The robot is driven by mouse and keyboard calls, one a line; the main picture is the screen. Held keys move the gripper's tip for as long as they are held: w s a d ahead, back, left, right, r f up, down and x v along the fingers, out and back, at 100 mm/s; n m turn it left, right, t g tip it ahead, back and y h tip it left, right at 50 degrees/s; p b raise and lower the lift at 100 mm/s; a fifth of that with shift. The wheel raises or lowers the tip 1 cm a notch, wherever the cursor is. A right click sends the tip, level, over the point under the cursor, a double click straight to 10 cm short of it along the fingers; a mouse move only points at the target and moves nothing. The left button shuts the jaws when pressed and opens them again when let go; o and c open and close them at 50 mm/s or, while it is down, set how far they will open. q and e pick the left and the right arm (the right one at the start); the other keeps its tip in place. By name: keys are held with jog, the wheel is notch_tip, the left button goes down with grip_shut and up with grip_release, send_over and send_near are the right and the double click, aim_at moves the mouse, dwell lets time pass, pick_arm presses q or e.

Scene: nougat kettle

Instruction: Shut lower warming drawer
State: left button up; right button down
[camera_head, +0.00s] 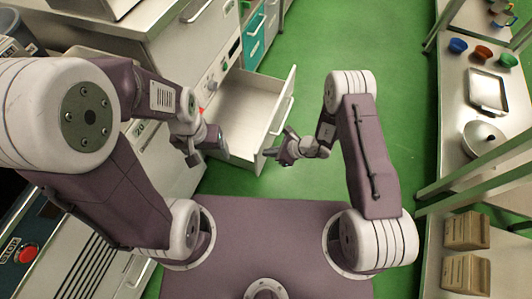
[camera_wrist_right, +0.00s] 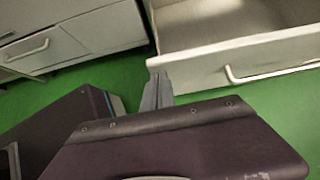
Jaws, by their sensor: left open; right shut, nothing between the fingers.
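The warming drawer (camera_head: 244,101) is pulled well out of the white cabinet and looks empty. Its front panel has a bar handle (camera_head: 283,115). In the right wrist view the drawer front (camera_wrist_right: 205,68) and handle (camera_wrist_right: 270,73) fill the upper right. My right gripper (camera_head: 270,152) is shut and empty at the near end of the drawer front. In the right wrist view its fingers (camera_wrist_right: 157,88) overlap the panel's left corner; I cannot tell whether they touch. My left gripper (camera_head: 210,156) is open and empty, left of the drawer, near the cabinet face.
A cabinet with a control panel and knob (camera_head: 211,86) stands above the drawer. A teal drawer unit (camera_head: 254,38) is further back. Green floor (camera_head: 340,45) lies free right of the drawer. A counter at the right holds a tray (camera_head: 487,92), a lidded pan (camera_head: 480,137) and bowls.

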pick_arm(q)
jog(key=shift+f, duration=0.2)
pick_arm(e)
jog(key=shift+w+a, duration=0.2)
jog(key=shift+a, duration=0.4)
